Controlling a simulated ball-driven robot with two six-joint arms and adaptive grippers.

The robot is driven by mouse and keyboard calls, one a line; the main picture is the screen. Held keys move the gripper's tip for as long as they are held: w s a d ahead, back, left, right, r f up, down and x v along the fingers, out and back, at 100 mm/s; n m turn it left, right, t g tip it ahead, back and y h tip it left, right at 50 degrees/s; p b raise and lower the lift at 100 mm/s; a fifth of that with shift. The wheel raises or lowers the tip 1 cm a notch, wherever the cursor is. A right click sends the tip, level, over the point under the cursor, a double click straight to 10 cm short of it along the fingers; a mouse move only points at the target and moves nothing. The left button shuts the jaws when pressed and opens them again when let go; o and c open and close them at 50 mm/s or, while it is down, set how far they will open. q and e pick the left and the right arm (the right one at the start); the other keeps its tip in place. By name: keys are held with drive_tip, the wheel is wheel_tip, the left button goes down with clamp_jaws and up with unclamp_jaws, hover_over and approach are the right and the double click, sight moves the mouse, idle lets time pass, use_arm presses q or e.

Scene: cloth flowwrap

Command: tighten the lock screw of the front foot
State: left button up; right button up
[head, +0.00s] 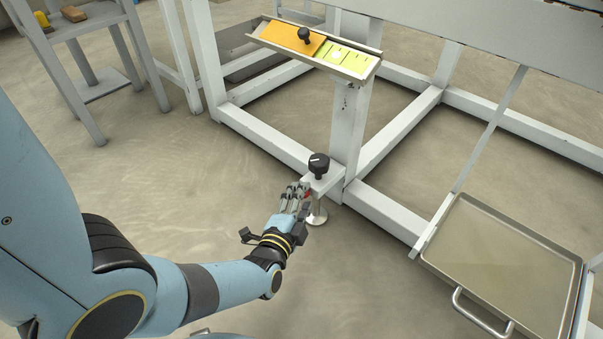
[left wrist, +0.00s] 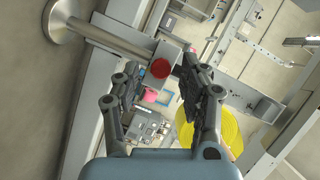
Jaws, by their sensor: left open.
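The front foot (head: 317,215) stands on the floor under the corner of the grey frame, with a black knob (head: 318,163) on top of its bracket. Its lock screw has a red round head (left wrist: 161,69) on the bracket's side; in the head view only a sliver of red shows beside my fingers. My left gripper (head: 302,188) is at the bracket, just below the black knob. In the left wrist view its open fingers (left wrist: 158,75) lie on either side of the red head. I cannot tell whether they touch it. My right gripper is not in view.
A sloped tray (head: 352,69) with an orange plate and yellow-green pieces is fixed above the foot. A metal tray (head: 510,262) with a handle is at the lower right. A grey stand (head: 62,32) is at the upper left. Floor left of the foot is clear.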

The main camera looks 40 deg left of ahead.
use_arm(q)
drive_tip(key=shift+r, duration=0.15)
wheel_tip(320, 180, up, 10)
idle(0.6)
